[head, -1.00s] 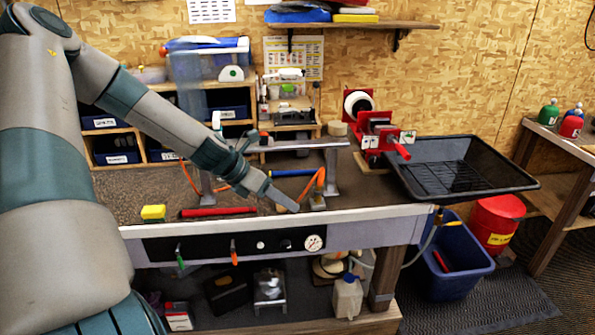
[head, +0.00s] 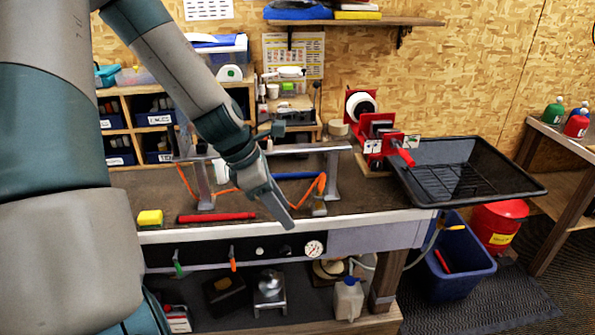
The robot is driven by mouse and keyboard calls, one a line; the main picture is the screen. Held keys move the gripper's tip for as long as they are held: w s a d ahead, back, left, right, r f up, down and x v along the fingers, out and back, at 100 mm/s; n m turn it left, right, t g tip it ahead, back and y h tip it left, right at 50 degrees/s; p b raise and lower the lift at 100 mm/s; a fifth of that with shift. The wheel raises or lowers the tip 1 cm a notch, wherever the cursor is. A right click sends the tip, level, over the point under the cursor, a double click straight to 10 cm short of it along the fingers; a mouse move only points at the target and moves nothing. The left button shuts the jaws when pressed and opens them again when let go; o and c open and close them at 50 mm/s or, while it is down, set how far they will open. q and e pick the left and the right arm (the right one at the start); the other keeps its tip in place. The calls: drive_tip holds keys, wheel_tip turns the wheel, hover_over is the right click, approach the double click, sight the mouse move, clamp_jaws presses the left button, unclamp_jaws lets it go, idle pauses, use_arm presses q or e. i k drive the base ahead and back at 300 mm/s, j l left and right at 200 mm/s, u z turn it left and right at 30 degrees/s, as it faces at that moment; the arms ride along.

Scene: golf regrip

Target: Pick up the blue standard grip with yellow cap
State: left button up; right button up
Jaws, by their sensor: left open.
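A blue grip (head: 297,175) lies on the dark bench top under the raised metal rail, just right of my left gripper's wrist. Its left end is hidden behind the gripper, and I see no yellow cap on it. My left gripper (head: 287,217) points down to the right, in front of the blue grip near the bench's front edge. It is open, with nothing visible in it. My right gripper is not in view.
A red grip (head: 217,217) and a yellow block (head: 150,217) lie along the front of the bench (head: 370,195). The metal rail (head: 310,149) stands on posts with orange straps. A red vise (head: 378,135) and a black tray (head: 480,170) are at the right.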

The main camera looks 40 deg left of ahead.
sight(284, 176)
drive_tip(key=i+j, duration=0.3)
drive_tip(key=j, duration=0.2)
drive_tip(key=i+j, duration=0.65)
drive_tip(key=j, duration=0.3)
drive_tip(key=i+j, duration=0.35)
drive_tip(key=j, duration=0.1)
